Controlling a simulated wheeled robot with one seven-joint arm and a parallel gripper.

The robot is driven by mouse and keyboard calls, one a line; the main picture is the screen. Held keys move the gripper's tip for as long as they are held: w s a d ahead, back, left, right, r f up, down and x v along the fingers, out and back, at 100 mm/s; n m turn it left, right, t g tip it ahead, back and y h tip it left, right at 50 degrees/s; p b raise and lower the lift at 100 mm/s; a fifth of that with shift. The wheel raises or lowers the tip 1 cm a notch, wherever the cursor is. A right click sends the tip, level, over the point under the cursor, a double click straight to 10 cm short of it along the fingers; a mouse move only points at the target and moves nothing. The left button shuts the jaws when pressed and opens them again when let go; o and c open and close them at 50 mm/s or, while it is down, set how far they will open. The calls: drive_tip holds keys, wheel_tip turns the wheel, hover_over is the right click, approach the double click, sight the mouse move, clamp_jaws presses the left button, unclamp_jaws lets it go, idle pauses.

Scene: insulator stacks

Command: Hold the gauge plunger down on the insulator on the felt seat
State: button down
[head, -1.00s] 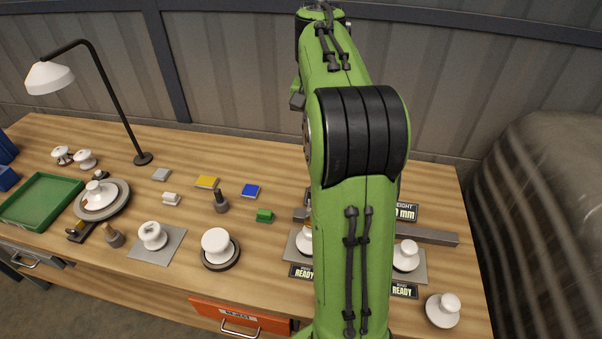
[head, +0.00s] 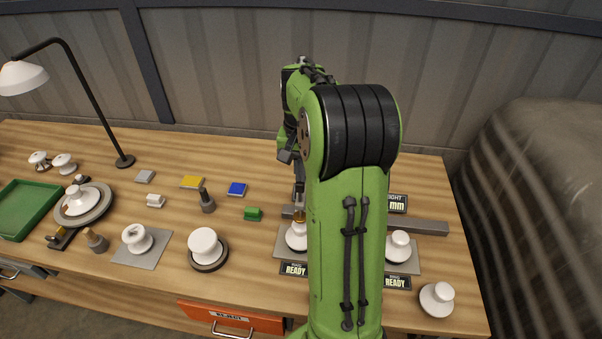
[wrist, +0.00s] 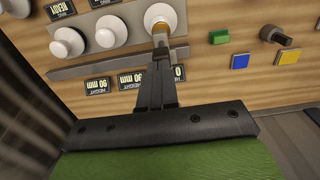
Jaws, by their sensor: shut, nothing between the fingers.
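A white insulator (head: 297,236) sits on a grey plate just left of my arm in the head view. It also shows at the top of the wrist view (wrist: 161,14). A brass-coloured piece, seemingly the gauge plunger (wrist: 159,33), is above this insulator; it also shows small in the head view (head: 299,215). My gripper (wrist: 160,42) is shut and empty, its fingertips right at the brass piece. I cannot tell whether they touch it or how far it is pressed. In the head view my arm hides most of the gauge. Which seat is felt is not clear.
A grey bar (head: 420,227) runs behind. Height displays (wrist: 130,80) read 90 mm. A green block (head: 252,214) and dark post (head: 207,201) stand left.

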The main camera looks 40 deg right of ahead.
drive_tip(key=shift+f, duration=0.35)
